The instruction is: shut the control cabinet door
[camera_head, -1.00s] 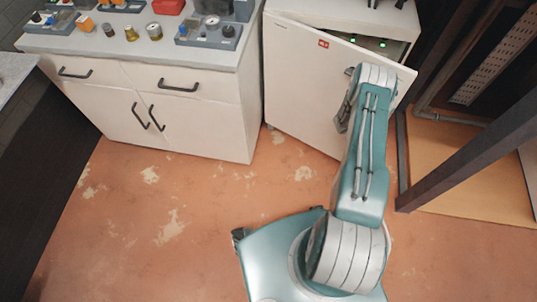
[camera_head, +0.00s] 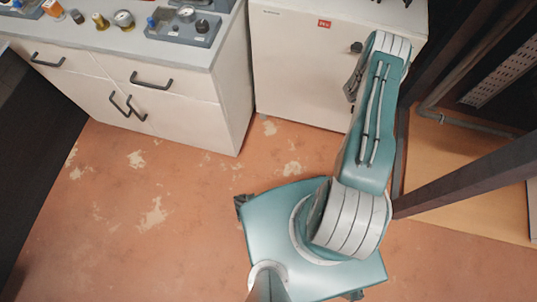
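The control cabinet is a white box (camera_head: 345,12) at the top centre, right of the drawer unit. Its white door (camera_head: 295,65) has a small red label near its top edge and a dark round knob (camera_head: 356,47) at the right. The door lies flush or nearly flush with the cabinet front, and no gap shows along its top edge. My arm covers the door's right part. My gripper (camera_head: 353,85) is partly seen as a dark shape behind my arm's wrist, close in front of the door below the knob. Its fingers are hidden, so contact cannot be told.
A white drawer unit (camera_head: 180,105) with dark handles stands at the left, with gauges and fittings on its grey top. A dark metal frame (camera_head: 470,180) stands close at the right. Bare orange floor (camera_head: 150,190) lies free in front of the drawer unit.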

